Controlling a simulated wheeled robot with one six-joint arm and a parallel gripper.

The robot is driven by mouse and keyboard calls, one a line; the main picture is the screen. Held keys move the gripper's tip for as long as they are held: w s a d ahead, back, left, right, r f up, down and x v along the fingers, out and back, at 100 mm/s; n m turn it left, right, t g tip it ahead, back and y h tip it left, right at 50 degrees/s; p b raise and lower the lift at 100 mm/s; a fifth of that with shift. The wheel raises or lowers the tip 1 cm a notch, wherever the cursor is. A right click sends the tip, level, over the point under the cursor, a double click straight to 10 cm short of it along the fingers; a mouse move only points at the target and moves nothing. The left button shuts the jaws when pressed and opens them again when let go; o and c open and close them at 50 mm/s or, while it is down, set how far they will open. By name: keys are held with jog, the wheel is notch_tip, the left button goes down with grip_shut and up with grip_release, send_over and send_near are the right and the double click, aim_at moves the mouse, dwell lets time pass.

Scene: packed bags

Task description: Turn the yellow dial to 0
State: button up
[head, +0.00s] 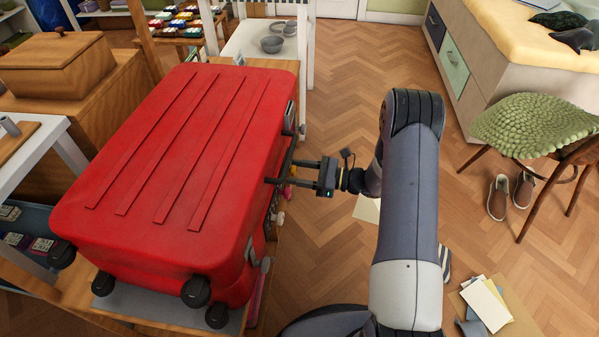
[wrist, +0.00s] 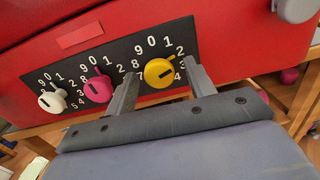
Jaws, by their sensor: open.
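The yellow dial (wrist: 157,72) sits on a black number plate on the red suitcase's side. White digits ring it, with 0 near its top. In the head view my gripper (head: 277,172) reaches the right side of the red suitcase (head: 165,150), which hides the dial there.
A magenta dial (wrist: 98,89) and a white dial (wrist: 51,103) sit left of the yellow one on the plate. A grey latch (wrist: 296,8) is at upper right. The suitcase lies on a wooden table. Open floor (head: 330,245) is to its right.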

jog(key=c, duration=0.9)
jog(key=shift+c, duration=0.2)
jog(key=shift+f+n+b, duration=0.1)
jog(key=shift+n+b, duration=0.3)
jog(key=shift+b, duration=0.1)
jog(key=shift+n+b, duration=6.7)
jog(key=shift+b, duration=0.9)
